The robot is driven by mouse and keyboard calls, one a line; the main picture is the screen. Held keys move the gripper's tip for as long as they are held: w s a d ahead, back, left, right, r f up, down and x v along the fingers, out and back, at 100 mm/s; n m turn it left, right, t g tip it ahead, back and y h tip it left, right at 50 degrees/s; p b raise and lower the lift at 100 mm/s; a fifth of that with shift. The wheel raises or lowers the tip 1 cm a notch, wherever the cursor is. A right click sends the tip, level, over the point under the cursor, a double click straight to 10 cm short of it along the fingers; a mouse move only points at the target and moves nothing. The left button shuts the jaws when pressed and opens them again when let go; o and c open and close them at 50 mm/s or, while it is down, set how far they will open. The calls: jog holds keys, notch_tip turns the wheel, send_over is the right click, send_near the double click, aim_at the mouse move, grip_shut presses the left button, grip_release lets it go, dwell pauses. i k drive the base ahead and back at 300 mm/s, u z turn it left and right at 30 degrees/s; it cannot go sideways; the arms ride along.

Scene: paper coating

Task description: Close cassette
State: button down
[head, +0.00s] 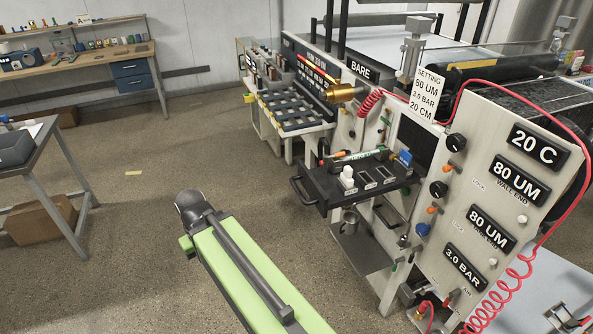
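A black drawer-like tray (337,198), which looks like the cassette, sticks out from the pale front of the coating machine. A dark bar handle (302,191) is on its left end. A small white knobbed piece, a green-and-white rod and a blue piece sit on or just above it. Dark openings show in the panel behind and below it. My green arm link reaches in from the bottom edge and ends in a dark joint, left of the tray and apart from it. My gripper is not visible.
The machine's control panel (478,190) carries labels, knobs and a coiled red hose (505,285) on the right. A lower shelf (361,247) holds a metal cup. A grey table (52,160) stands at left, a wooden bench (60,66) behind. Open floor lies between.

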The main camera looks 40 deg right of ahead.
aim_at(376, 175)
jog(key=u, duration=1)
jog(key=i, duration=0.65)
jog(key=u, duration=0.15)
